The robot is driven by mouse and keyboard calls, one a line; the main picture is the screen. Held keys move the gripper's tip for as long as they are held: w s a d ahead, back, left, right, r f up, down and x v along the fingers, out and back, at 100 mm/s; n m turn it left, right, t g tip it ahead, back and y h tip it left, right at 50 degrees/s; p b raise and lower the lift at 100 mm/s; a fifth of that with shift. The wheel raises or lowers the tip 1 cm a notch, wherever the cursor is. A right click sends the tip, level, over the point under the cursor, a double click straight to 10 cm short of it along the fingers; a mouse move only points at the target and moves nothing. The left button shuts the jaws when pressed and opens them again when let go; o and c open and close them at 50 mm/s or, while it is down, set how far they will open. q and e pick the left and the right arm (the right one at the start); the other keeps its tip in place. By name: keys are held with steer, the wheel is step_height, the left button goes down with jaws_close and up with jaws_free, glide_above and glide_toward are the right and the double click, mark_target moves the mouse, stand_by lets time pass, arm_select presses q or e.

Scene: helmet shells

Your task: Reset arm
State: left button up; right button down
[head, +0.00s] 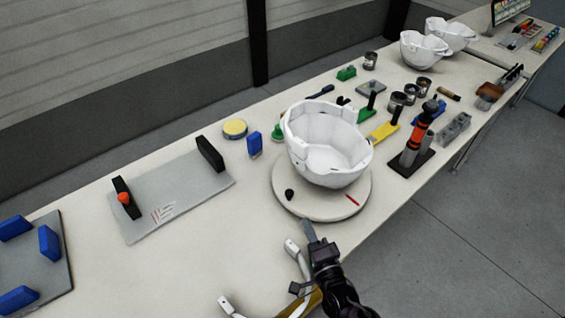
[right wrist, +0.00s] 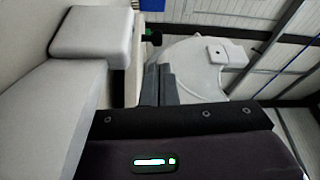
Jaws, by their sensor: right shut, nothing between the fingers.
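My right gripper (head: 307,229) comes in from the bottom in the head view, just in front of the round turntable (head: 300,205). Its two grey fingers are together with nothing between them; they also show in the right wrist view (right wrist: 160,86). A white helmet shell (head: 325,150) rests open side up on the turntable, apart from the gripper. It seems to be the white shape beyond the fingers in the right wrist view (right wrist: 195,65). My left gripper is not in view.
A white curved piece (head: 292,247) lies close left of my right gripper, partly cut off below. Left are a grey plate (head: 180,195) with black blocks and a blue-block fixture (head: 65,240). A tool stand (head: 412,160) and two more shells (head: 420,50) stand right.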

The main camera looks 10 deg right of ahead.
steer(key=n, duration=0.1)
steer(key=n+g, duration=0.1)
steer(key=shift+w+d+n+g, duration=0.3)
steer(key=shift+w+n+g, duration=0.05)
steer(key=shift+n+g, duration=0.05)
steer(key=n, duration=0.1)
steer(key=n+g, duration=0.1)
steer(key=d+n+g, duration=0.1)
steer(key=shift+r, duration=0.25)
steer(key=s+d+r+n+g+h, duration=0.25)
steer(key=s+r+n+g, duration=0.2)
steer(key=s, duration=0.25)
steer(key=s+d+r+n+g+h, duration=0.1)
steer(key=s+d+r+n+g, duration=0.2)
steer(key=s+n+g, duration=0.4)
step_height(320, 180, down, 29)
steer(key=s, duration=0.3)
steer(key=s+d+f+g, duration=0.2)
steer(key=s+d+f, duration=0.1)
steer(key=s+f, duration=1.5)
steer(key=shift+s+f+m, duration=0.35)
steer(key=shift+s+f, duration=0.05)
steer(key=shift+s, duration=0.25)
